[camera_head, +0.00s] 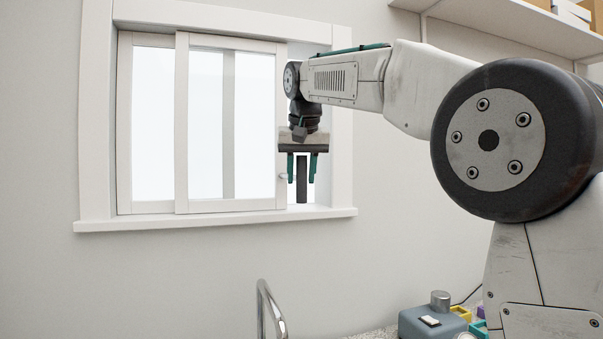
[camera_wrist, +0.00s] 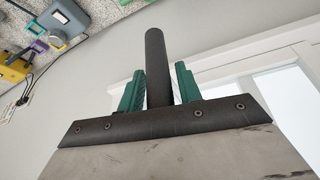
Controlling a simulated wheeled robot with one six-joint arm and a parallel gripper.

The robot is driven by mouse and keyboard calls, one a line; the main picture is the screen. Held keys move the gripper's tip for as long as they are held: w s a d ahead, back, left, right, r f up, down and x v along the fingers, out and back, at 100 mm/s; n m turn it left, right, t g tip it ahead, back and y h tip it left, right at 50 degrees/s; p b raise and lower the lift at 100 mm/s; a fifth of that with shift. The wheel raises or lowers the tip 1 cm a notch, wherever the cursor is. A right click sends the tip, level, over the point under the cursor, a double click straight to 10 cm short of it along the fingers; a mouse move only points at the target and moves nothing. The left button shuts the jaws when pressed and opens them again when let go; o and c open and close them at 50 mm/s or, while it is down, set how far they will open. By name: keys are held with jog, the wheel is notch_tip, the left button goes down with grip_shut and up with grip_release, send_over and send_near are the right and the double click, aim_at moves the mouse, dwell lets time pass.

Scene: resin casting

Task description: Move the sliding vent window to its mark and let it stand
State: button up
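The sliding vent window (camera_head: 182,120) is a white-framed pane in front of a second pane. An open gap shows between its right edge and the right jamb. A small pale knob (camera_head: 283,177) sits on that right edge. My gripper (camera_head: 302,170) points down in front of the gap, just right of the pane's edge. Its green fingers stand apart, with a dark rod (camera_head: 302,185) between them that reaches past their tips. The wrist view also shows the rod (camera_wrist: 157,65) between the fingers. Contact with the window cannot be told. I can make out no mark.
The white window sill (camera_head: 230,222) runs below. A metal faucet (camera_head: 268,305) stands in front of the wall. A blue-grey device (camera_head: 432,322) and small coloured items are on the counter at lower right. A shelf (camera_head: 500,30) with boxes is at upper right.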

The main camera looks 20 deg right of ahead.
grip_shut()
jog(key=d, duration=1.3)
jog(key=shift+d, duration=0.35)
grip_release()
jog(key=o, duration=0.4)
jog(key=shift+d, duration=0.3)
jog(key=v, duration=0.7)
jog(key=shift+s+a+r, duration=0.15)
jog(key=shift+a+r, duration=0.1)
jog(key=shift+r, duration=0.15)
